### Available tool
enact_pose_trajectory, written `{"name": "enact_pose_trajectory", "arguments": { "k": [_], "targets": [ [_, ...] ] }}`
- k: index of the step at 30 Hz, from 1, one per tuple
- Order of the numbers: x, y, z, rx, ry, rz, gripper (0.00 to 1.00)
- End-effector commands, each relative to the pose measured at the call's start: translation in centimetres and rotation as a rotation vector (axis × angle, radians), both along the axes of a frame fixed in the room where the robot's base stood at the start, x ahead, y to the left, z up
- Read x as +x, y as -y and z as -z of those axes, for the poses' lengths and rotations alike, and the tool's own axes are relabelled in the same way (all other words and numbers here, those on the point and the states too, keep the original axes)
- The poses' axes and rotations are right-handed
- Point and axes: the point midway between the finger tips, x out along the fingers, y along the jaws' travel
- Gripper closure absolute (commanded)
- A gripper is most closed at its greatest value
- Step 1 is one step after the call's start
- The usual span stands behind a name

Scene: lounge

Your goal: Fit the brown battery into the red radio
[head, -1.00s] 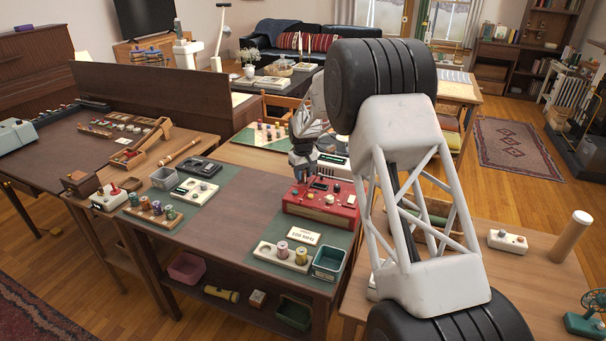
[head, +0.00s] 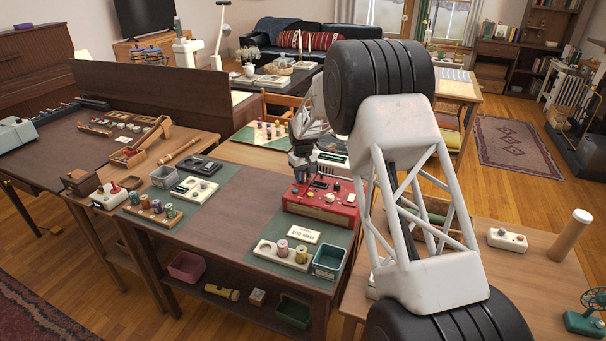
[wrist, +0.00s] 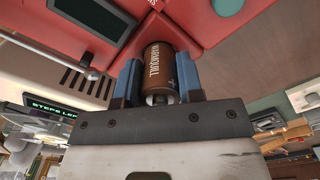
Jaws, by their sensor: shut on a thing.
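The red radio (head: 318,202) stands on the dark green mat at the right end of the workbench in the head view. In the wrist view its red top (wrist: 205,22) fills the upper part, with a dark display panel. My gripper (wrist: 157,85) is shut on the brown battery (wrist: 160,66), which has white lettering and sits between the two blue fingers. The battery's far end is at a recess in the red radio; how deep it sits I cannot tell. In the head view my gripper (head: 302,172) is at the radio's back left and the battery is hidden.
A tray with two batteries (head: 284,255) and a teal bin (head: 328,262) stand in front of the radio, near a white label card (head: 304,235). A white device (head: 332,158) stands behind the radio. The bench middle is clear.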

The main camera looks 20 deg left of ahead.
Motion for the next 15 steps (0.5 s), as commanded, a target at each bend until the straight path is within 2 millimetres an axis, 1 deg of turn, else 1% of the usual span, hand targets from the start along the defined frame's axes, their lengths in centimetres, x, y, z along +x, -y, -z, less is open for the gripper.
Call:
{"name": "enact_pose_trajectory", "arguments": {
  "k": [11, 12, 14, 15],
  "targets": [
    [0.01, -0.01, 0.62, 0.000, 0.000, 0.000, 0.92],
    [0.02, -0.01, 0.59, 0.000, 0.000, 0.000, 0.61],
    [0.02, -0.01, 0.58, 0.000, 0.000, 0.000, 0.52],
    [0.02, -0.01, 0.59, 0.000, 0.000, 0.000, 0.46]
  ]
}}
